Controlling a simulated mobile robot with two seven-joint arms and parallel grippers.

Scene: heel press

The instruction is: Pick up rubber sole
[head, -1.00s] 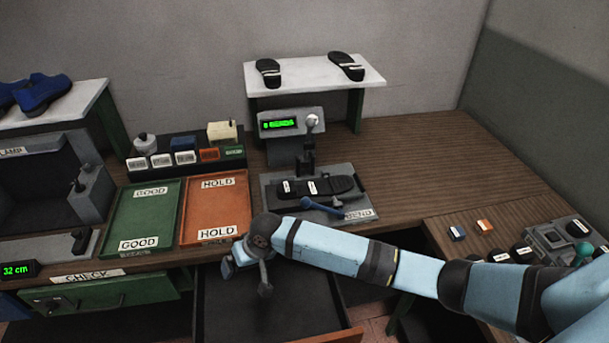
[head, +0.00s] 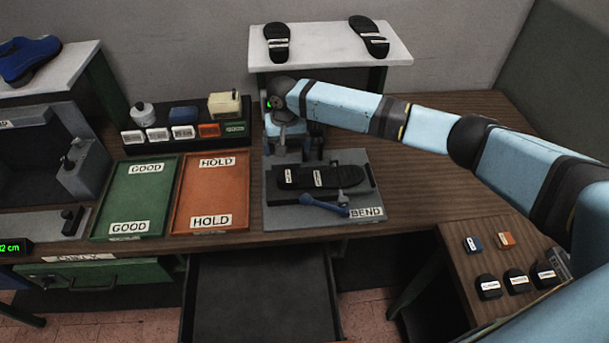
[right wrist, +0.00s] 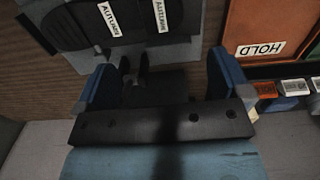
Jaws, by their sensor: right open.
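A black rubber sole (head: 340,177) with two white labels lies flat on the grey bend fixture (head: 285,218). In the right wrist view the labelled sole (right wrist: 135,18) shows at the top edge, with "AUTUMN" on its labels. My left gripper is out of view.
A blue lever (head: 322,206) lies in front of the sole. The green GOOD tray (head: 135,200) and orange HOLD tray (head: 211,190) are to the left. An open drawer (head: 260,300) is below. The bench right of the fixture is clear.

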